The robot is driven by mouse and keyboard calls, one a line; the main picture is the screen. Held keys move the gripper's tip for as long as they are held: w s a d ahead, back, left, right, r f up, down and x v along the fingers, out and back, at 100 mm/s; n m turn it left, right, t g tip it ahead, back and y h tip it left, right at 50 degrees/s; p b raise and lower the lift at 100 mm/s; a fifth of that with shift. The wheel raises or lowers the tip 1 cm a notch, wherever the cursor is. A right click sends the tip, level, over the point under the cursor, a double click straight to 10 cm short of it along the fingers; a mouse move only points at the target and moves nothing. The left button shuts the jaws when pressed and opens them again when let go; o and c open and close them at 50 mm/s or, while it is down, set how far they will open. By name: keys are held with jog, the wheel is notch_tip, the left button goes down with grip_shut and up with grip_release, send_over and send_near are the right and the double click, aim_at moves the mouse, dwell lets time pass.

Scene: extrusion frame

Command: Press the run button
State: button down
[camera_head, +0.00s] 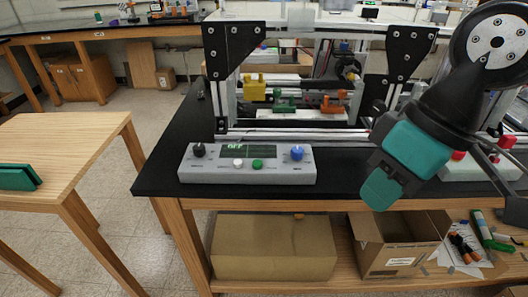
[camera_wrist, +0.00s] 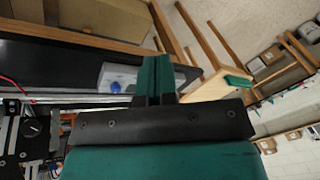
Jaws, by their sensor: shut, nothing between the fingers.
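A grey control box (camera_head: 225,174) lies at the front edge of the black tabletop. It has a small screen reading "OFF" (camera_head: 238,149), a black knob (camera_head: 199,150), a white button (camera_head: 238,163), a green button (camera_head: 257,164) and a blue knob (camera_head: 297,153). No label for a run button is readable. My gripper (camera_head: 380,189) is shut and empty, right of the box and apart from it, pointing down. In the wrist view my shut fingers (camera_wrist: 156,75) hide much of the box; its grey end (camera_wrist: 118,75) and the blue knob (camera_wrist: 115,87) show.
An aluminium extrusion frame (camera_head: 330,136) stands behind the box, with yellow, green and orange clamps (camera_head: 284,104) inside. Cardboard boxes (camera_head: 275,248) sit on the shelf below. A wooden table (camera_head: 70,150) stands at left. The space before the control box is clear.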

jog(key=w+a+r+n+h+p, duration=0.1)
jog(key=w+a+n+p, duration=0.15)
jog(key=w, duration=0.45)
jog(key=w+a+r+n+h+p, duration=0.1)
jog(key=w+a+r+n, duration=0.15)
jog(key=w, duration=0.55)
jog(key=n+h+p, duration=0.2)
jog(key=n, duration=0.3)
send_over(262, 163)
notch_tip(262, 163, down, 4)
jog(key=f, duration=0.1)
jog(key=shift+r, duration=0.2)
notch_tip(262, 163, down, 14)
jog(key=p, duration=0.4)
jog(key=shift+d+r, duration=0.1)
jog(key=shift+r, duration=0.05)
